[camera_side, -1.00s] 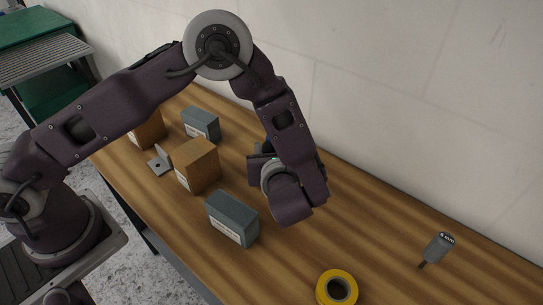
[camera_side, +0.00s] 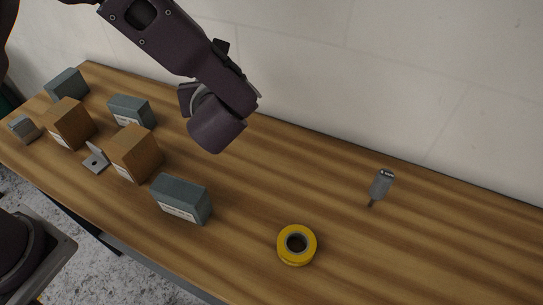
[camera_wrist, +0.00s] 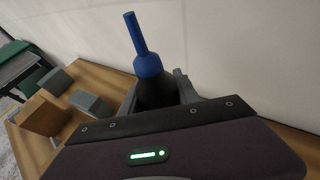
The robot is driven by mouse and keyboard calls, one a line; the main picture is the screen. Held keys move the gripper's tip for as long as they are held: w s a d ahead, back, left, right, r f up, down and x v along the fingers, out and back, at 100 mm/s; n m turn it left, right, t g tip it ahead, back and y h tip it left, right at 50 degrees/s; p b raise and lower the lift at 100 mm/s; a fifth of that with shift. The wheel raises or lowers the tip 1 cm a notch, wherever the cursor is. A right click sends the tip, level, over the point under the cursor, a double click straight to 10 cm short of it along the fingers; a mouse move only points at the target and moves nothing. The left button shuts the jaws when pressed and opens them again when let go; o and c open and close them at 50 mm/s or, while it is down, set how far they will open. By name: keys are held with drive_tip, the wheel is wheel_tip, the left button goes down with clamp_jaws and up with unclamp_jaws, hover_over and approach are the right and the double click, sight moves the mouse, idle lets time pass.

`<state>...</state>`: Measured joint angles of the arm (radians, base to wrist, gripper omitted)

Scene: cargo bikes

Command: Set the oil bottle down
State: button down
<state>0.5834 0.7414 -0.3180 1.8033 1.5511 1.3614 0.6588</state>
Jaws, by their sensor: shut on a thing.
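The oil bottle (camera_wrist: 155,88) shows in the wrist view, with a dark body and a blue cap with a long blue nozzle. My gripper (camera_wrist: 160,97) is shut on its body, one finger on each side. The nozzle points up and leans a little left in that picture. The bottle's lower part is hidden behind my gripper. In the side view my wrist hides the bottle and the fingers, over the back of the wooden table (camera_side: 300,175) near the wall. I cannot tell whether the bottle's base touches the table.
Grey boxes, including the front one (camera_side: 182,199), and brown boxes, including the nearer one (camera_side: 133,154), stand on the left, with a metal bracket (camera_side: 96,160). A yellow tape roll (camera_side: 297,245) and a grey-handled tool (camera_side: 381,186) lie to the right. Bare wood lies between.

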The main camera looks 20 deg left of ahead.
drive_tip(key=s+d+m+t+h, duration=0.1)
drive_tip(key=d+m+t+h, duration=0.1)
drive_tip(key=d+m+h, duration=1.3)
drive_tip(key=d+f+n, duration=0.1)
drive_tip(key=f, duration=0.2)
drive_tip(key=d+f+n+y, duration=0.1)
drive_tip(key=f, duration=0.2)
drive_tip(key=d+f+n, duration=0.1)
drive_tip(key=f, duration=0.2)
drive_tip(key=shift+s+d+f+g+y, duration=0.25)
drive_tip(key=shift+s+f+g+y, duration=0.05)
drive_tip(key=shift+f+y, duration=0.1)
drive_tip(key=shift+f, duration=0.2)
drive_tip(key=shift+f, duration=0.15)
drive_tip(key=c, duration=0.9)
unclamp_jaws()
